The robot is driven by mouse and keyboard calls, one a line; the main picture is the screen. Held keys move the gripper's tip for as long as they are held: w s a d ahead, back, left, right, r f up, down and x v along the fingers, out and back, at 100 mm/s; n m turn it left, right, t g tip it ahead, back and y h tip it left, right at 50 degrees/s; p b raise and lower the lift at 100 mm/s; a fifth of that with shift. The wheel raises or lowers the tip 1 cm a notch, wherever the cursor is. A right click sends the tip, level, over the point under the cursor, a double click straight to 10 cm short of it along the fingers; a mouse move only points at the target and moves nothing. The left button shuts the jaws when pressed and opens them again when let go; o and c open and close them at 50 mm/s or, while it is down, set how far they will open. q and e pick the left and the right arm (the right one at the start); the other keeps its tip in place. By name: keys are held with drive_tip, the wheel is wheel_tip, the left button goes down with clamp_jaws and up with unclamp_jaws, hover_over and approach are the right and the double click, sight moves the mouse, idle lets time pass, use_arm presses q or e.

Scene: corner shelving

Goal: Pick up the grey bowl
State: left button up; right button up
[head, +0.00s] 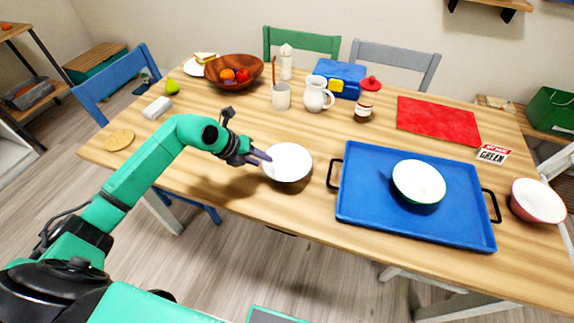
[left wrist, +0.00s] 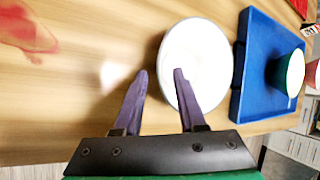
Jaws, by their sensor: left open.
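The grey bowl (head: 289,163) looks whitish inside and sits upright on the wooden table, just left of the blue tray. It also shows in the left wrist view (left wrist: 203,62), right of centre. My left gripper (head: 260,157) is open at the bowl's left rim. In the left wrist view the gripper (left wrist: 161,76) has one purple finger overlapping the bowl's near-left edge and the other finger out to the left over bare table. Nothing is between the fingers except perhaps the rim; I cannot tell whether they touch it. My right gripper is in neither view.
The blue tray (head: 359,211) holds a green bowl (head: 419,182). A red bowl (head: 538,201) stands at the far right. A grey cup (head: 281,97), white jug (head: 316,95) and wooden fruit bowl (head: 247,65) stand behind.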

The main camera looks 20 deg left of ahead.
sight(287, 167)
use_arm(q)
drive_tip(key=shift+x, duration=1.45)
drive_tip(key=shift+r, duration=0.1)
clamp_jaws()
